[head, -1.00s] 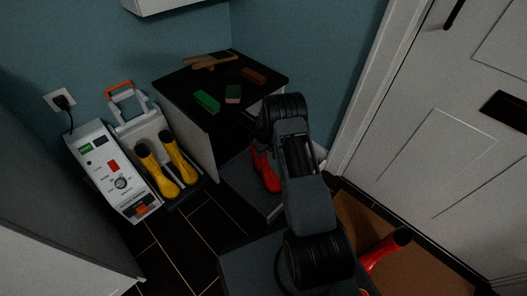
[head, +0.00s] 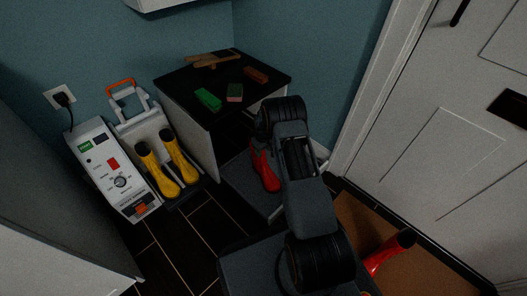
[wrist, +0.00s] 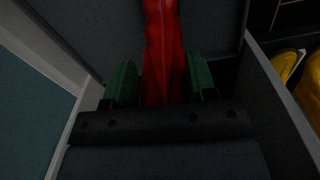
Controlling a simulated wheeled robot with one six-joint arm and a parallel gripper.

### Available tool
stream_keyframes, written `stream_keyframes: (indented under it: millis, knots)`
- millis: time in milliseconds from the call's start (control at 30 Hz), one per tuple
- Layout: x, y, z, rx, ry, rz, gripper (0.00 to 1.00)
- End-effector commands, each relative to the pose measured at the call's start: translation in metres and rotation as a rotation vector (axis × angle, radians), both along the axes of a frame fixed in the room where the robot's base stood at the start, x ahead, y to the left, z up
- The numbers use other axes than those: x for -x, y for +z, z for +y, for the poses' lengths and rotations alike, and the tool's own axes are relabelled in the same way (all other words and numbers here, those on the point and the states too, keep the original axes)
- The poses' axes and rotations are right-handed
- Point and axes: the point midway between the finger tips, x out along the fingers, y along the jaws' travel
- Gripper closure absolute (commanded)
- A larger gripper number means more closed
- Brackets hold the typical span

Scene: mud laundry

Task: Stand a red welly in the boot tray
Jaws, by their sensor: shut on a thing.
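One red welly (head: 265,168) is upright, or close to it, over the grey boot tray (head: 239,180) beside the black-topped bench. I cannot tell whether its sole touches the tray. In the wrist view my gripper (wrist: 163,85) is shut on this red welly (wrist: 163,40), with a green finger on each side of it. My arm hides part of the welly and the gripper in the head view. A second red welly (head: 391,251) lies tilted on the brown doormat by the door.
The bench (head: 211,77) carries a green brush, a sponge-like block, a brown brush and wooden pieces. Yellow wellies (head: 166,165) stand on a boot dryer to the left, next to a white control box (head: 111,171). A white door (head: 445,135) is at right. Dark floor is clear at front left.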

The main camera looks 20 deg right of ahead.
Motion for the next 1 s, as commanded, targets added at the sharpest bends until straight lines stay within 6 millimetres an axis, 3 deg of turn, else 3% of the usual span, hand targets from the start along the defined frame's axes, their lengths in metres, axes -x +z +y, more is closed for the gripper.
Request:
stream_keyframes:
  millis: [1000]
  knots:
    - [-0.0009, -0.0073, 0.0004, 0.001, 0.000, -0.001, 1.00]
